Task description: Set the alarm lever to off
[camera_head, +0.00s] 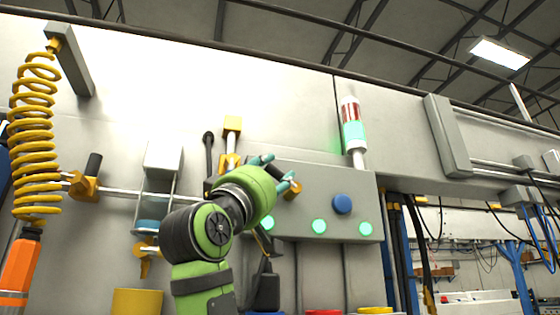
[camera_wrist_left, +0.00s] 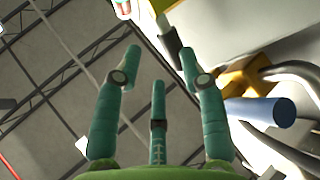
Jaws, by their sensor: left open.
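A lever with a black handle and a yellow-orange mount (camera_head: 295,188) sits at the upper left of the grey control box (camera_head: 330,185), partly hidden behind my left gripper (camera_head: 275,170). I take it for the alarm lever; its exact position is hard to read. In the left wrist view, a black handle (camera_wrist_left: 171,45) with a yellow mount (camera_wrist_left: 240,78) shows just beyond the fingertips, near the right finger. My left gripper is green with teal fingers, also seen in the wrist view (camera_wrist_left: 160,62). It is open, and contact cannot be told. My right gripper is not in view.
The box carries a blue button (camera_head: 342,204), several lit green buttons and a red-and-green signal light (camera_head: 352,125). Left are a yellow coiled hose (camera_head: 35,140), grey pipes and another yellow lever (camera_head: 83,187). A blue cylinder (camera_wrist_left: 262,111) lies right of the fingers.

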